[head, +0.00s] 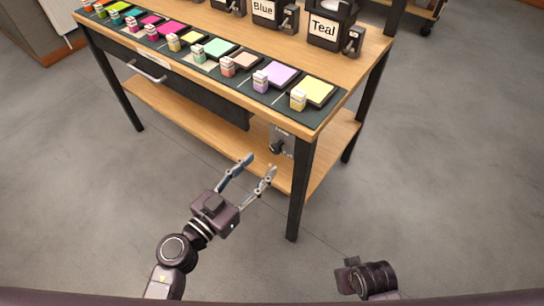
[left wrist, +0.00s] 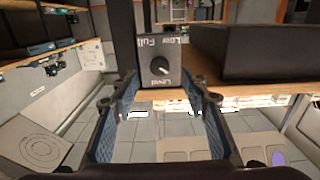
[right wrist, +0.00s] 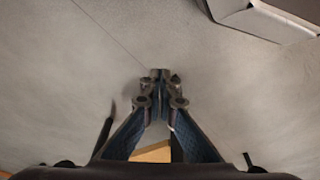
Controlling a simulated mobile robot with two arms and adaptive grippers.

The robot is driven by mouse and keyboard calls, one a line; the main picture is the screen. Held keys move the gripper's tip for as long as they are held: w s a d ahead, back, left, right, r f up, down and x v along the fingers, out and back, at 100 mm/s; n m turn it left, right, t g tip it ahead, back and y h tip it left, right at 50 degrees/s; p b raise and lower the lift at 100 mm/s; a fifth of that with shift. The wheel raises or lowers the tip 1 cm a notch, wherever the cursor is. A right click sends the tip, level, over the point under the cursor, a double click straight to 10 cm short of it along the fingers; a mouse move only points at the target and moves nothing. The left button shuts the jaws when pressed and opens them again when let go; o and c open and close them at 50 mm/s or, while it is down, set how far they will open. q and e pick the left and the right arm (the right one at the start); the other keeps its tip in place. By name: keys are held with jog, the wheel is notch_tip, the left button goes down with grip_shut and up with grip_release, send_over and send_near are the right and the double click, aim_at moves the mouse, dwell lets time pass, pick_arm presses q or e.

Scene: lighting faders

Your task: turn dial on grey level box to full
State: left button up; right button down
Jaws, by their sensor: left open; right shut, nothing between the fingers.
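The grey level box (head: 284,133) hangs under the table's near right corner, beside the leg. Its black dial (head: 277,148) faces my left arm. In the left wrist view the box (left wrist: 147,44) appears upside down with "Level", "Full" and "Low" lettering. There the dial (left wrist: 159,66) has a small white mark whose exact setting I cannot tell. My left gripper (head: 260,165) is open just in front of the box, its fingers apart and nothing between them. In the left wrist view the dial lies between and beyond the fingertips (left wrist: 160,89). My right gripper (right wrist: 160,78) is shut and empty over the floor.
The wooden table (head: 205,40) carries a row of colour pads with small labelled blocks, and black containers such as the Teal one (head: 326,27). A black table leg (head: 300,190) stands right of the box. A lower shelf (head: 180,105) runs underneath. The floor in front is clear.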

aim_at(274, 151)
pick_arm(q)
jog(key=x, duration=0.5)
jog(key=shift+w+d+b, duration=0.15)
jog(key=shift+w+b, duration=0.1)
jog(key=shift+b, duration=0.05)
jog(key=shift+w+d, duration=0.35)
jog(key=shift+w, duration=0.05)
pick_arm(e)
notch_tip(274, 151, up, 2)
jog(key=shift+w+r, duration=0.15)
jog(key=shift+r, duration=0.1)
pick_arm(q)
grip_shut()
